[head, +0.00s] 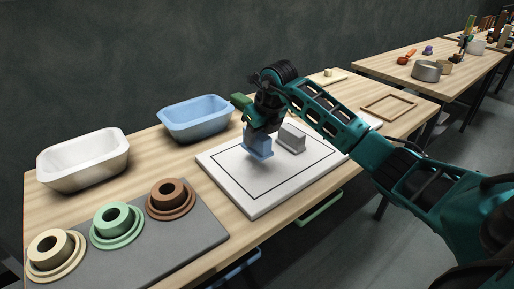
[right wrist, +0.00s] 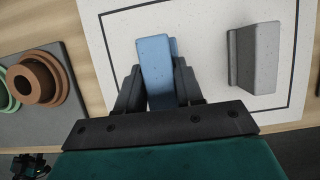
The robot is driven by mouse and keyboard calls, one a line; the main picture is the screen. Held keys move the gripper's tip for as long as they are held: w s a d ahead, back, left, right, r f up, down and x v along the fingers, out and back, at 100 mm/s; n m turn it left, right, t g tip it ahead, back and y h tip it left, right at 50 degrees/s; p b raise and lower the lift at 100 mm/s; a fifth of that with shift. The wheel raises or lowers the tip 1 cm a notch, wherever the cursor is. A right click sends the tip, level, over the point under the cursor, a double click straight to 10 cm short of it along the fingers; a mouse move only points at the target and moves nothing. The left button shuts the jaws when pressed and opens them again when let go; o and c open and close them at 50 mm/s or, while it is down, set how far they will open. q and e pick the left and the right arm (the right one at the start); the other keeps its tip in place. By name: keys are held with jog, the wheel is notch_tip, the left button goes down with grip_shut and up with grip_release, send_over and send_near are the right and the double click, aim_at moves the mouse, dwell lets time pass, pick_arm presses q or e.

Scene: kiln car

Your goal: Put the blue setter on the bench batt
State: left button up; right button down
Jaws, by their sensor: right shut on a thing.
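The blue setter (head: 257,149) is a small blue block with a wider base. My right gripper (head: 260,132) is shut on it from above, and the setter also shows between the fingers in the right wrist view (right wrist: 157,68). It is over the bench batt (head: 225,177), a white speckled slab with a black outline, inside that outline. I cannot tell whether its base touches the batt. A grey setter (head: 291,138) stands on the batt to the right of the blue one, apart from it, also seen in the right wrist view (right wrist: 256,58). My left gripper is out of view.
A white basin (head: 83,160) and a blue basin (head: 195,119) stand along the back. A grey mat (head: 178,240) with cream, green and brown ringed pieces lies at front left. A wooden frame (head: 389,107) lies to the right. The batt's front left is clear.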

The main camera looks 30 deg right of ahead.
aim_at(257, 148)
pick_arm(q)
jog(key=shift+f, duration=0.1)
pick_arm(e)
jog(key=shift+f, duration=1.95)
jog(key=shift+f, duration=0.1)
jog(key=c, duration=0.7)
grip_release()
jog(key=shift+s+r, duration=0.1)
jog(key=shift+r, duration=0.3)
jog(key=v, duration=1)
jog(key=shift+r+p, duration=0.25)
jog(key=shift+p, duration=0.1)
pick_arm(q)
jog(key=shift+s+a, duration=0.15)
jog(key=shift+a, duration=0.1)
pick_arm(e)
jog(key=shift+s+r, duration=0.25)
jog(key=shift+r, duration=0.15)
